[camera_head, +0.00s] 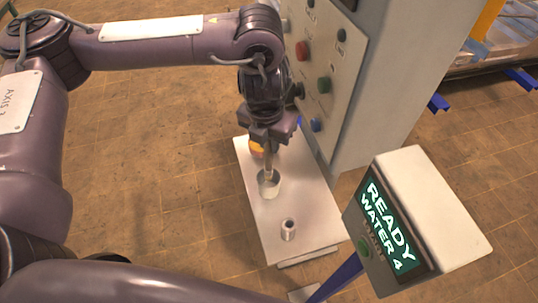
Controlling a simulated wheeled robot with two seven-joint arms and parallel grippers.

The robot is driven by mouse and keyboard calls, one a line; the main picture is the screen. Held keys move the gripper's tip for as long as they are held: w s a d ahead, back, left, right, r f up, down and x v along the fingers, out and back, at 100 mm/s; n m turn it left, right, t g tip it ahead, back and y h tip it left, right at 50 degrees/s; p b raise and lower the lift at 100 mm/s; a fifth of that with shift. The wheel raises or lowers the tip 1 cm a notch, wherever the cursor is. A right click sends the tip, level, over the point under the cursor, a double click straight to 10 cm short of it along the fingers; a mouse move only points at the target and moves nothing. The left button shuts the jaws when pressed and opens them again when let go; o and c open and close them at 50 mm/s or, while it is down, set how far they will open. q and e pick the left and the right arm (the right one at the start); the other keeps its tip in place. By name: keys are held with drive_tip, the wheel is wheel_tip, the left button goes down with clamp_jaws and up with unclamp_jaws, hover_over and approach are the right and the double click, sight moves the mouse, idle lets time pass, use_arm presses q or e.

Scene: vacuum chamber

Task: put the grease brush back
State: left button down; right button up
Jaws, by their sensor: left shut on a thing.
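My left gripper (270,142) points down over a small white table and is shut on the grease brush (269,162), a thin upright stick below the fingers. The brush's lower end is at the mouth of a pale grey cup (269,190) on the table. The tip is hidden by the cup or too small to make out, so I cannot tell how deep it reaches. My right gripper is out of view; only part of my right arm shows along the bottom.
The white table (310,208) also bears a short metal cylinder (288,230) near its front and an orange-yellow object (256,149) behind the gripper. A control cabinet (345,75) with buttons stands close behind. A display box (425,215) reading "READY WATER 4" stands at right.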

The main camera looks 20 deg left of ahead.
sight(269, 157)
use_arm(q)
drive_tip(key=shift+f, duration=2.9)
drive_tip(key=shift+f+b, duration=0.2)
drive_tip(key=shift+b, duration=0.15)
drive_tip(key=c, duration=1.3)
unclamp_jaws()
drive_tip(key=shift+r, duration=0.15)
drive_tip(key=r, duration=0.4)
drive_tip(key=s+r, duration=0.1)
drive_tip(key=r, duration=0.3)
drive_tip(key=s+r, duration=0.1)
drive_tip(key=r, duration=0.3)
drive_tip(key=shift+a, duration=0.1)
drive_tip(key=shift+w, duration=0.1)
